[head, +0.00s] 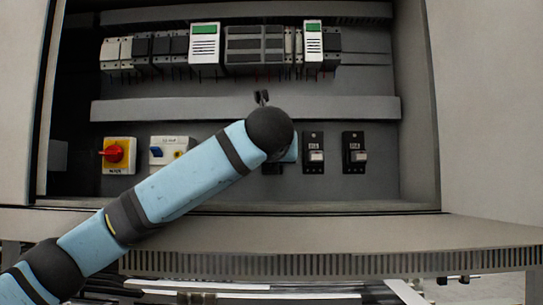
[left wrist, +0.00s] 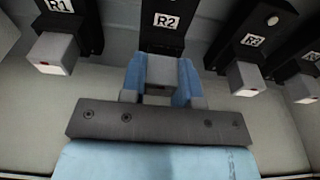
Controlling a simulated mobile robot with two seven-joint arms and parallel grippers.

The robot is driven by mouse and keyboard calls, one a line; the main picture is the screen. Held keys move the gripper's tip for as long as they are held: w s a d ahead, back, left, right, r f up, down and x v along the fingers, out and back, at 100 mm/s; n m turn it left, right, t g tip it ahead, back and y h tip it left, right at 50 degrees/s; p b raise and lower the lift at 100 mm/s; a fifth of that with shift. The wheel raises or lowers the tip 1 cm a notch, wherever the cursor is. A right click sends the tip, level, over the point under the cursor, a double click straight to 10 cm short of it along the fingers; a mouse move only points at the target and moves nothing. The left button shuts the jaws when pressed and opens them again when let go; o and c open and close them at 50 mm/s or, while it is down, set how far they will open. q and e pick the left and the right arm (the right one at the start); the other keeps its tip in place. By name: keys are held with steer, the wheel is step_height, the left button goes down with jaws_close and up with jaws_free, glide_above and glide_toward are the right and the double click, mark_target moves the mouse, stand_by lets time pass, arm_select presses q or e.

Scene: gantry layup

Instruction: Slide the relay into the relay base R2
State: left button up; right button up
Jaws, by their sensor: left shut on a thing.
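The relay (left wrist: 162,69) is a small light-grey block between the blue fingers of my left gripper (left wrist: 161,82) in the left wrist view. The gripper is shut on it. Relay base R2 (left wrist: 164,40) is black with a white R2 label and stands directly behind the relay, in line with it. I cannot tell whether the relay touches the base or is inside it. In the head view my left wrist covers the gripper, the relay and most of the base; a dark lower part of R2 (head: 272,169) shows below. My right gripper is not in view.
Base R1 (left wrist: 89,22), base R3 (left wrist: 226,43) and another base (head: 354,140) at the right each hold a grey relay. A red rotary switch (head: 117,155) and a white switch box (head: 171,153) are at left. A grey duct (head: 180,108) runs above.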

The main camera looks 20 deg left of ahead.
arm_select(q)
steer(key=shift+w+a, duration=0.1)
steer(key=shift+w, duration=0.15)
steer(key=o, duration=1)
steer(key=b+v, duration=0.4)
steer(key=v, duration=1)
steer(key=shift+r, duration=0.1)
steer(key=shift+w, duration=0.1)
